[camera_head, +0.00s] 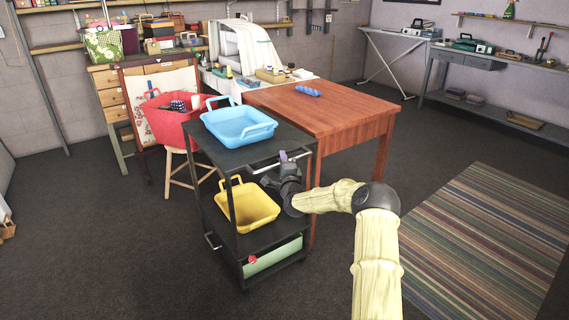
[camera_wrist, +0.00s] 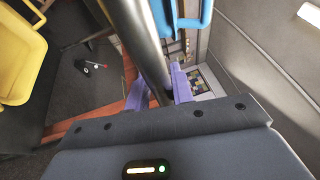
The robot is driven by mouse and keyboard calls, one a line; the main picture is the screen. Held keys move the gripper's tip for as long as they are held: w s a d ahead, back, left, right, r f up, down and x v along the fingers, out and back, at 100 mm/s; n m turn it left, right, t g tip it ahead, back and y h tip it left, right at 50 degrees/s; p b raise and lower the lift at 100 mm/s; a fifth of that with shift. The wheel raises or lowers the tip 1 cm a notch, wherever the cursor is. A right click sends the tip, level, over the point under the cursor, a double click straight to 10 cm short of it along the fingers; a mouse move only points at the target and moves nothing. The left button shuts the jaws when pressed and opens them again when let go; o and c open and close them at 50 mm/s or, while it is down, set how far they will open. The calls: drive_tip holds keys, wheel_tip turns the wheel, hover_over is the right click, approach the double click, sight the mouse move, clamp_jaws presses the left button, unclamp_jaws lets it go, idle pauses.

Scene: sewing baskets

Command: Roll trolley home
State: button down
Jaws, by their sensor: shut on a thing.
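The black trolley (camera_head: 282,140) stands on the dark floor beside the wooden table. A light blue basket (camera_head: 238,134) sits on its top shelf, a yellow basket (camera_head: 252,212) on its middle shelf and a green bin (camera_head: 272,259) on its bottom shelf. My gripper (camera_head: 287,157) is at the trolley's right side, at the metal handle bar. In the wrist view, its purple fingers (camera_wrist: 160,88) are closed around the bar (camera_wrist: 136,36). The yellow basket (camera_wrist: 22,62) shows at left there, and the blue one (camera_wrist: 184,14) at top.
The wooden table (camera_head: 345,112) is close behind the trolley, with a small blue object (camera_head: 308,91) on it. A red basket (camera_head: 166,124) rests on a wooden stool (camera_head: 177,158) to the left. A striped rug (camera_head: 480,230) lies at right. Floor at front left is clear.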

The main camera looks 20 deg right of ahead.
drive_tip(key=shift+w+d+r, duration=0.15)
drive_tip(key=shift+d+r, duration=0.1)
drive_tip(key=shift+r, duration=0.4)
drive_tip(key=c, duration=1.4)
unclamp_jaws()
drive_tip(key=shift+f, duration=0.1)
drive_tip(key=shift+o, duration=0.2)
drive_tip(key=shift+a+f, duration=0.1)
drive_tip(key=shift+a+f, duration=0.15)
drive_tip(key=shift+f, duration=0.05)
drive_tip(key=p+v, duration=0.3)
drive_tip(key=v, duration=1.4)
drive_tip(key=shift+a+f, duration=0.1)
drive_tip(key=shift+a, duration=0.05)
